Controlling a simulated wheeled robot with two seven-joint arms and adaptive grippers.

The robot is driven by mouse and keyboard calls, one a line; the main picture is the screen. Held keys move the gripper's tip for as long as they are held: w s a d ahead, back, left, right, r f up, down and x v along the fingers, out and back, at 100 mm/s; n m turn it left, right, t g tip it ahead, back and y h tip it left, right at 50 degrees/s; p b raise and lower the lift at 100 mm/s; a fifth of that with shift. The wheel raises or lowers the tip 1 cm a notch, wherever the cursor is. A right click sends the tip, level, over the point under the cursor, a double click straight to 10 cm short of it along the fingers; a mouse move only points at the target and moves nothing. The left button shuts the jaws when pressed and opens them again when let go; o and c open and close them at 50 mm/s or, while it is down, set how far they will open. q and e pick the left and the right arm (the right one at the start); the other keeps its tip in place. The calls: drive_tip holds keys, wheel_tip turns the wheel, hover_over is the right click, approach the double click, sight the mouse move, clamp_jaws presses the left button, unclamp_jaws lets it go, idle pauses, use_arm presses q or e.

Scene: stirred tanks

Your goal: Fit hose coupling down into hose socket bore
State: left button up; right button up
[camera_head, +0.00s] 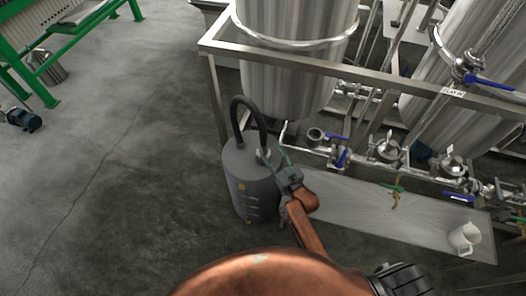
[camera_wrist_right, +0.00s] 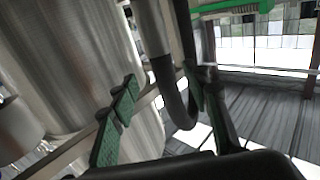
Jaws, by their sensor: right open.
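A black hose (camera_head: 250,101) arches up from the top of a grey drum (camera_head: 248,185) and comes back down at the drum's right side. Its lower right end, where the coupling would be, is small and partly hidden by my right gripper (camera_head: 273,157). In the right wrist view the hose (camera_wrist_right: 171,98) bends in a U, with a grey cylindrical part (camera_wrist_right: 151,30) at one end. My right gripper's green-padded fingers (camera_wrist_right: 160,92) stand apart on either side of the hose. I cannot make out the socket bore. My left gripper is not in view.
A steel frame rail (camera_head: 370,75) and large tanks (camera_head: 290,60) stand close behind the drum. Pipes and blue-handled valves (camera_head: 341,157) line the right. A low steel platform (camera_head: 350,203) carries a white jug (camera_head: 463,238).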

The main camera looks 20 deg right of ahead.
sight(265, 143)
drive_tip(key=w, duration=0.1)
drive_tip(key=w+a, duration=0.1)
drive_tip(key=w, duration=0.1)
drive_tip(key=w+b, duration=0.1)
drive_tip(key=w, duration=0.1)
drive_tip(key=shift+w+a, duration=0.25)
drive_tip(key=shift+c, duration=0.4)
clamp_jaws()
drive_tip(key=shift+r, duration=0.1)
